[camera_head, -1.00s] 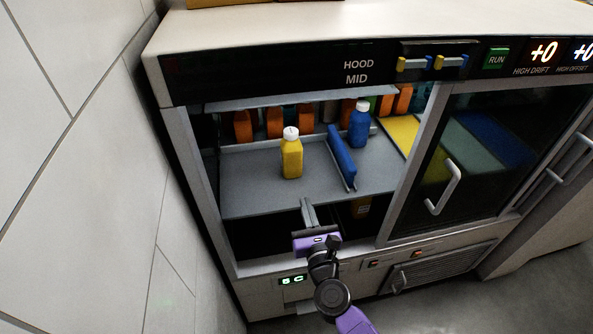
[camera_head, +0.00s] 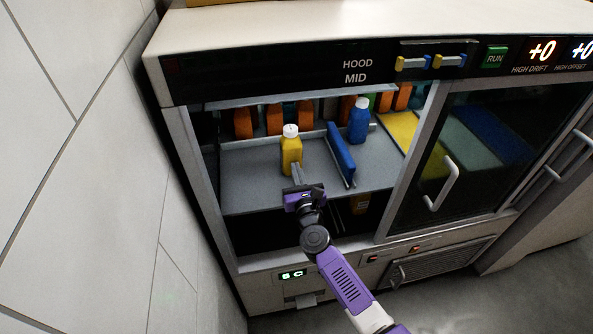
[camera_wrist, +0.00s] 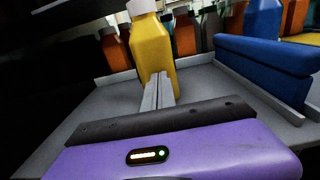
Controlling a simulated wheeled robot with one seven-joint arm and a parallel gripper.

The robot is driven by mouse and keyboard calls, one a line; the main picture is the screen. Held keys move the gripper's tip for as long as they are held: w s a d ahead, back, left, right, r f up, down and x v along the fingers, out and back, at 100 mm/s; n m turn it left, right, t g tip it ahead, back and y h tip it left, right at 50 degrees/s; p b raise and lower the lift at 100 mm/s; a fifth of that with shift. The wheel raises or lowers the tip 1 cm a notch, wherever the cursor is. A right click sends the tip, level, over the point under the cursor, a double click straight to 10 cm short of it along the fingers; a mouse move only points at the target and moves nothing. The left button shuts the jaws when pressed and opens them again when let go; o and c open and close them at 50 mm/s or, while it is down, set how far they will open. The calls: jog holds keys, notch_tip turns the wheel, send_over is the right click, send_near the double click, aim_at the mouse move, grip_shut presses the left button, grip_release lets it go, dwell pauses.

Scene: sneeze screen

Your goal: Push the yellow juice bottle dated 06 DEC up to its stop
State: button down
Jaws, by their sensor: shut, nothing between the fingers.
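The yellow juice bottle (camera_head: 291,150) with a white cap stands upright on the grey shelf inside the open cabinet bay. It also shows in the wrist view (camera_wrist: 153,45), its top cut off by the frame edge. No date can be read on it. My gripper (camera_head: 297,171) is shut and empty, at the bottle's near lower side. In the wrist view the closed fingertips (camera_wrist: 160,76) overlap the bottle's lower front; whether they touch it I cannot tell. A low grey stop or ledge (camera_head: 265,141) runs across the shelf behind the bottle.
A blue divider (camera_head: 341,153) stands right of the bottle, with a blue bottle (camera_head: 359,121) behind it. Several orange bottles (camera_head: 274,119) line the back. The shelf left of the yellow bottle is clear. A raised hood panel (camera_head: 300,96) hangs above the opening; a door (camera_head: 480,150) covers the right bay.

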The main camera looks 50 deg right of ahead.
jog(key=b+x, duration=0.4)
jog(key=x, duration=0.6)
jog(key=shift+w+d, duration=0.2)
